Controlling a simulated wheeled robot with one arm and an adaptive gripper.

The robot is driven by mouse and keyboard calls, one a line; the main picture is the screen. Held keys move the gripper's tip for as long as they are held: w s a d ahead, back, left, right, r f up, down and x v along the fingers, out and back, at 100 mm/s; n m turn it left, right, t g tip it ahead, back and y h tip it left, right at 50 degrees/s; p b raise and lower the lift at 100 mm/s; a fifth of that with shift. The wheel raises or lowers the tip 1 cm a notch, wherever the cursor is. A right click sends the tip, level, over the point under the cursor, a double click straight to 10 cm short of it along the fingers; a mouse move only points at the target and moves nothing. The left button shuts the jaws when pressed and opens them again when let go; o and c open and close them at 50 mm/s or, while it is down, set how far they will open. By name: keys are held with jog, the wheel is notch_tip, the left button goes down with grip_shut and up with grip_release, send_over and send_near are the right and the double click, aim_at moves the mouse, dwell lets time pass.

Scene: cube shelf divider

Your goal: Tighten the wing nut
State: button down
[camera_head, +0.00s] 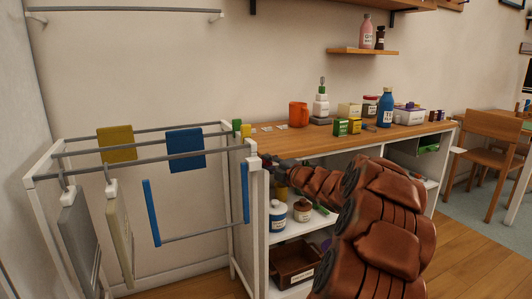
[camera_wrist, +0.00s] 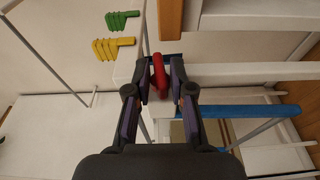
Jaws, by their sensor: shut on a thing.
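The wing nut appears as a narrow red piece (camera_wrist: 159,80) in the wrist view. It stands between the two dark fingertips of my gripper (camera_wrist: 160,73), which are shut on it from both sides. In the head view, my gripper (camera_head: 268,160) is at the right-hand white post (camera_head: 253,158) of the drying rack, near its top. The wing nut cannot be made out there, and its thread is hidden in both views.
The rack's grey rails (camera_head: 150,147) carry a yellow cloth (camera_head: 117,145) and a blue cloth (camera_head: 185,150). A blue-sided frame (camera_head: 152,212) hangs below. To the right, the wooden counter (camera_head: 345,142) holds an orange mug (camera_head: 298,114) and a blue bottle (camera_head: 385,106).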

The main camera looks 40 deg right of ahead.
aim_at(272, 164)
jog(key=c, duration=1.2)
grip_release()
jog(key=shift+s+a+r+b, duration=0.15)
jog(key=shift+s+b, duration=0.1)
jog(key=shift+s, duration=1)
jog(key=shift+s+a+f+b, duration=0.1)
jog(key=shift+s+b, duration=0.15)
jog(key=shift+s, duration=0.95)
jog(key=shift+s+a, duration=0.1)
jog(key=shift+s, duration=0.4)
jog(key=shift+s, duration=0.1)
jog(key=shift+s+a+r, duration=0.1)
jog(key=shift+s+a, duration=0.1)
jog(key=shift+s, duration=1.75)
jog(key=shift+s+a+r, duration=0.1)
jog(key=shift+s+a, duration=0.15)
jog(key=shift+s, duration=1.75)
jog(key=shift+s+a, duration=0.2)
jog(key=shift+s, duration=1.75)
